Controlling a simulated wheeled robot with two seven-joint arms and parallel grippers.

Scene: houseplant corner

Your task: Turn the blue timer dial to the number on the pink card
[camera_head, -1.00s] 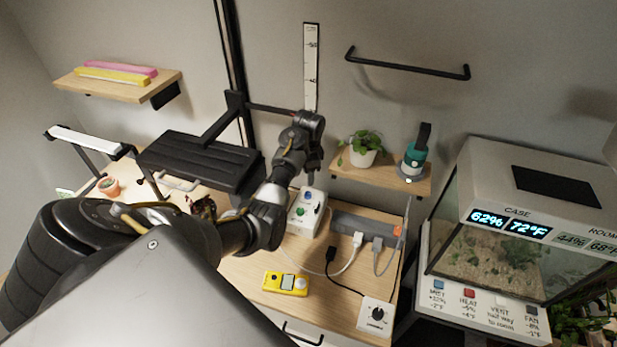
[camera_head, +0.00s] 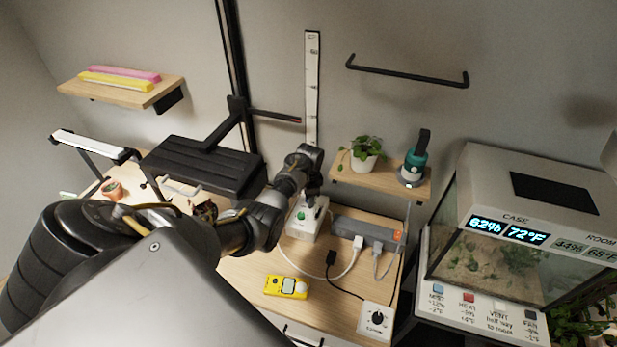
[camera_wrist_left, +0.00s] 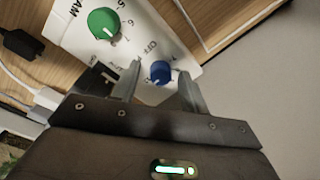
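The white timer box (camera_head: 318,227) stands on the wooden table below my left gripper (camera_head: 313,194). Its green dial (camera_head: 301,216) shows in the head view; the blue dial is hidden there behind the gripper. In the left wrist view the blue dial (camera_wrist_left: 160,72) has a pale pointer mark and sits between the fingertips of my left gripper (camera_wrist_left: 159,70). The fingers are open, one on each side, with gaps to the dial. The green dial (camera_wrist_left: 103,23) is further up the box. I cannot make out a pink card. My right gripper is not in view.
A grey power strip (camera_head: 367,231) with white and grey plugs is right of the box. A yellow device (camera_head: 286,287) and a white box with a black knob (camera_head: 376,319) lie in front. A wooden shelf (camera_head: 385,184) with a plant is behind.

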